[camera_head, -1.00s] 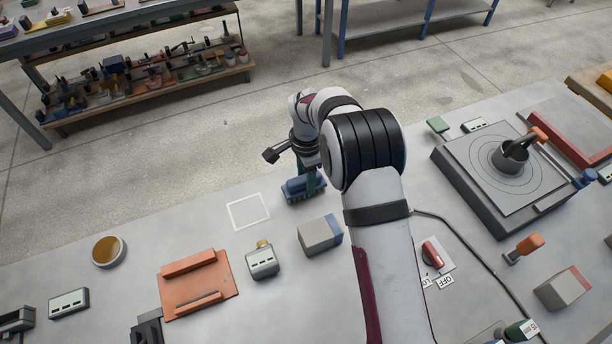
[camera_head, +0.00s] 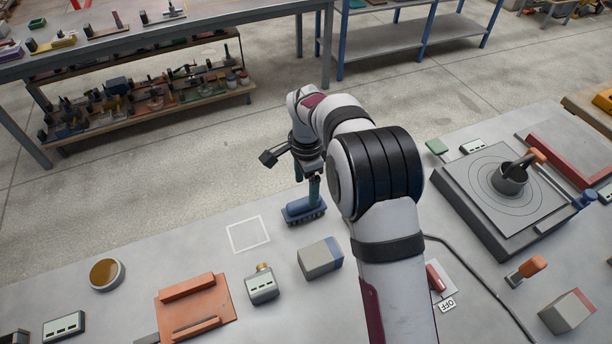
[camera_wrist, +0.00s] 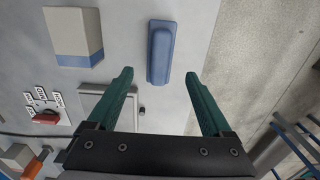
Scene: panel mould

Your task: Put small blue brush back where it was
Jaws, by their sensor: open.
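The small blue brush (camera_head: 303,212) lies on the grey table near its far edge, to the right of a white square outline (camera_head: 231,238). In the wrist view the brush (camera_wrist: 161,52) lies lengthwise, ahead of the gap between my two green fingers. My gripper (camera_wrist: 159,74) is open, and nothing shows between its fingers. In the head view my gripper (camera_head: 314,192) hangs over or just behind the brush; its fingers overlap there, and I cannot tell whether they touch it. The white square looks empty.
A grey block with a blue end (camera_head: 320,258) stands close in front of the brush. A small grey device (camera_head: 262,287) and an orange plate (camera_head: 194,310) lie left of it. A rotary switch (camera_head: 437,278) and a turntable (camera_head: 510,190) are right of my arm.

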